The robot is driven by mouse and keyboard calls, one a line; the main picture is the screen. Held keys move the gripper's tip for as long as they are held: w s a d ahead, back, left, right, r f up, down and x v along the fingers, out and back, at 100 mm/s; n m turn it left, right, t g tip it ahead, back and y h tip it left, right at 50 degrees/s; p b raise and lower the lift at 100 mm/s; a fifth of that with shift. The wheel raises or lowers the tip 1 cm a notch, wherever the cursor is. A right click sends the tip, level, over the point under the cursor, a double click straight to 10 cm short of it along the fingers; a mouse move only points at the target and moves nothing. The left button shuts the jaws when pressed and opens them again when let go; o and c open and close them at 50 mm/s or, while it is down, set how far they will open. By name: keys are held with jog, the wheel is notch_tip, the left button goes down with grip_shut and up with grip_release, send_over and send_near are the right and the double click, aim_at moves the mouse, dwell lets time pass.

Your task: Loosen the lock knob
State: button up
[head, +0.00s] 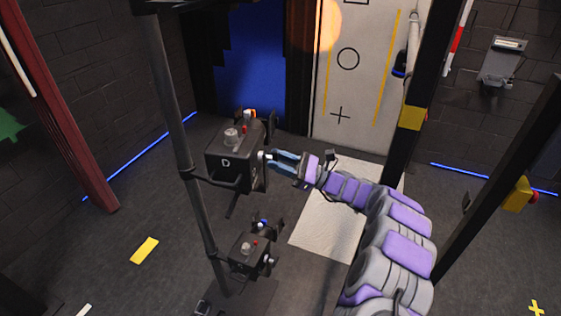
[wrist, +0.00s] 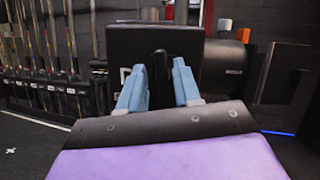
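A black box marked "D" (head: 226,172) is mounted on a dark upright pole, with small knobs on top. My gripper (head: 271,158) reaches in from the right, its two blue fingers pointing at the box's right side. A small pale part (head: 262,155) shows at that side, by the fingertips. In the wrist view my gripper (wrist: 158,68) has its fingers spread apart, with the black box (wrist: 140,40) in front. A dark upright knob or post (wrist: 163,66) shows between the fingertips; I cannot tell whether they touch it. Which part is the lock knob is unclear.
A second, smaller black box (head: 249,248) with knobs sits lower on the same pole (head: 170,100). A pale mat (head: 325,235) lies on the floor below.

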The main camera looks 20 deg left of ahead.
jog(key=shift+o, duration=0.3)
jog(key=shift+w+a+f, duration=0.1)
jog(key=shift+f, duration=0.05)
jog(key=s+d+r+p, duration=0.3)
jog(key=s+d+r, duration=0.2)
jog(key=s, duration=0.8)
jog(key=d, duration=0.3)
jog(key=shift+s+p, duration=0.35)
jog(key=shift+p, duration=0.05)
jog(key=w+d+f+n+t+h+p, duration=0.2)
jog(key=w+d+f+t+h+p, duration=0.15)
jog(key=w+d+p, duration=0.65)
jog(key=w+a+b, duration=0.2)
jog(key=a+b, duration=0.2)
jog(key=a, duration=1.2)
jog(key=shift+w+a+f, duration=0.25)
jog(key=shift+w+a, duration=0.05)
jog(key=shift+a, duration=0.05)
jog(key=shift+h, duration=0.25)
grip_shut()
